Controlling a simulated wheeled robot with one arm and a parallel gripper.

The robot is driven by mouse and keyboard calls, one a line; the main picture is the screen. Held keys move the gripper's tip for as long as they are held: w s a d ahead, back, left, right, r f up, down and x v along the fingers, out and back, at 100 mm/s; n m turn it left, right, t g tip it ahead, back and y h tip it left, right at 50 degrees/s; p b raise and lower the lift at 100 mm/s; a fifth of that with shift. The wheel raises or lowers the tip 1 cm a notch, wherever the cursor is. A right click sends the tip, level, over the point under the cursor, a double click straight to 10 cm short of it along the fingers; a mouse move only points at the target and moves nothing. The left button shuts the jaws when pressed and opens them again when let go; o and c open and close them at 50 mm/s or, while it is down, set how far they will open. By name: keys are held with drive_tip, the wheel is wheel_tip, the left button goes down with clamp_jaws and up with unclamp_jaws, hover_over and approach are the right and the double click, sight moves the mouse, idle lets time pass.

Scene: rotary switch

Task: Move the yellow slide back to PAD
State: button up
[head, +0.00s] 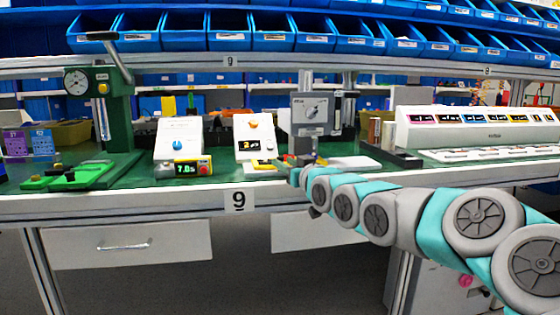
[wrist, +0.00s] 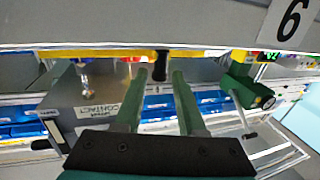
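A yellow bar (wrist: 110,53) runs across the upper part of the wrist view and looks like the slide. A dark upright knob or post (wrist: 160,64) stands at its middle. My gripper (wrist: 160,72) has two green fingers, apart, with the dark knob showing between their tips and gaps on both sides. I cannot tell whether the fingers reach around it or stop short. A grey box (wrist: 72,112) with a CONTACT label (wrist: 97,112) is at the left. No PAD label is readable. In the head view my gripper (head: 291,161) is small at the bench, and the slide is not clear.
A green press (head: 115,110) is further left; a long white panel (head: 470,128) is at the right.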

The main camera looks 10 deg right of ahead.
drive_tip(key=shift+x, duration=1.65)
drive_tip(key=shift+c, duration=0.2)
clamp_jaws()
